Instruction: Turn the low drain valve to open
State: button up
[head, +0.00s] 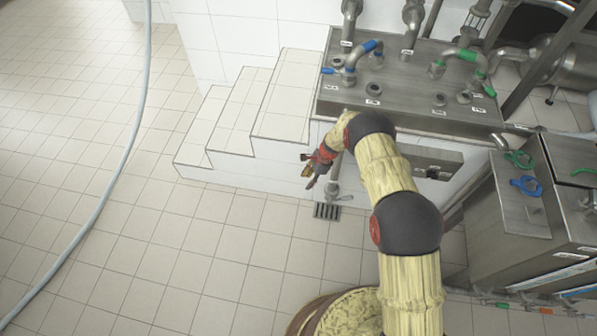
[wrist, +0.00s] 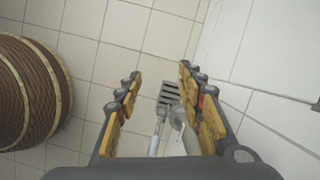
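The low drain valve (head: 333,188) is a small grey metal fitting low on the white tiled wall, above a dark floor drain grate (head: 327,211). In the wrist view, its pale lever (wrist: 155,138) and curved grey pipe (wrist: 181,122) show between the fingers, near the palm. My gripper (head: 312,178) is just left of the valve in the head view. In the wrist view my gripper (wrist: 159,74) is open, its two yellow-padded fingers on either side of the lever and pipe. I cannot tell whether either finger touches them. The lower ends of lever and pipe are hidden by the gripper body.
White tiled steps (head: 245,115) rise left of the steel panel (head: 400,85) with its pipes and blue and green valves. A steel cabinet (head: 515,215) stands at right. A ribbed brown barrel (wrist: 32,92) stands left in the wrist view. The tiled floor at left is clear except for a hose (head: 125,160).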

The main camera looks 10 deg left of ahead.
jog(key=shift+t, duration=0.4)
jog(key=a+r, duration=0.1)
jog(key=a, duration=0.1)
jog(key=w+a+r, duration=0.1)
jog(key=a+r, duration=0.1)
jog(key=shift+r, duration=0.25)
